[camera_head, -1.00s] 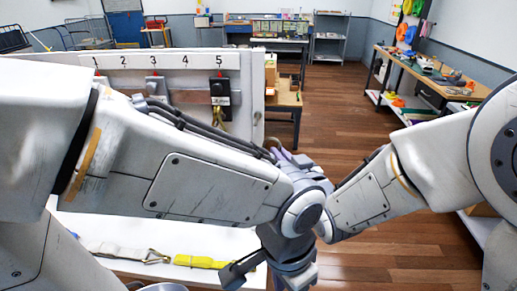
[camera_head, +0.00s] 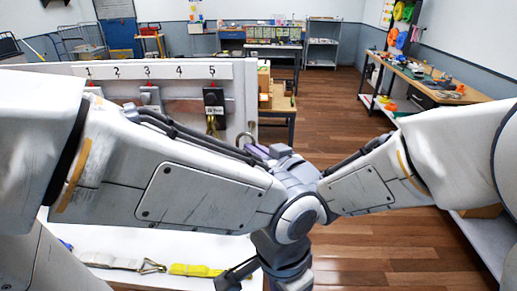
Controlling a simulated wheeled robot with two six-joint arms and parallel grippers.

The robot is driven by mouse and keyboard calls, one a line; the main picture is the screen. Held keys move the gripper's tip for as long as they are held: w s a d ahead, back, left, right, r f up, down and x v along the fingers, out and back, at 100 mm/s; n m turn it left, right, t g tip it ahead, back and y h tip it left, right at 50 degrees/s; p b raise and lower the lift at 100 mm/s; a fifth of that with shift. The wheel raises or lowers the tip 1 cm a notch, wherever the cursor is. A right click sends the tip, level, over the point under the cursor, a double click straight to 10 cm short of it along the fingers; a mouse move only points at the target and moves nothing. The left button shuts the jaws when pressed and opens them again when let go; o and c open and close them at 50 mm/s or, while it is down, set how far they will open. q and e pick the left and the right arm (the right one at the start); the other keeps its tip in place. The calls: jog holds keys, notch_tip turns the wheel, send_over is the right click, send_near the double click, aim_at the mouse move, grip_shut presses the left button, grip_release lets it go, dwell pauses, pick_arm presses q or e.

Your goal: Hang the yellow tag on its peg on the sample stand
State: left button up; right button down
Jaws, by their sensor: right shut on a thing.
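The numbered strap wall (camera_head: 150,70) stands at left, with pegs under the digits. My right gripper (camera_head: 260,151) shows behind my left wrist, close to the wall's lower right edge. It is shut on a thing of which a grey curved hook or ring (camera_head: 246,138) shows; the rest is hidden. My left gripper (camera_head: 250,274) points down at the bottom edge, partly cut off, and its jaw gap is unclear. A black block (camera_head: 213,101) with a yellowish piece hangs under 5.
A white shelf (camera_head: 120,245) below the wall holds a pale strap (camera_head: 108,261) with a metal hook and a yellow strap (camera_head: 193,270). A wooden bench (camera_head: 425,80) with tools stands at right. My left forearm covers the lower wall. The floor between is clear.

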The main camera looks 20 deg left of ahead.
jog(key=w+a+f, duration=0.1)
jog(key=w, duration=0.5)
jog(key=shift+a+f, duration=0.35)
jog(key=shift+f, duration=0.05)
dwell(0.3)
dwell(0.6)
jog(key=c, duration=0.9)
grip_release()
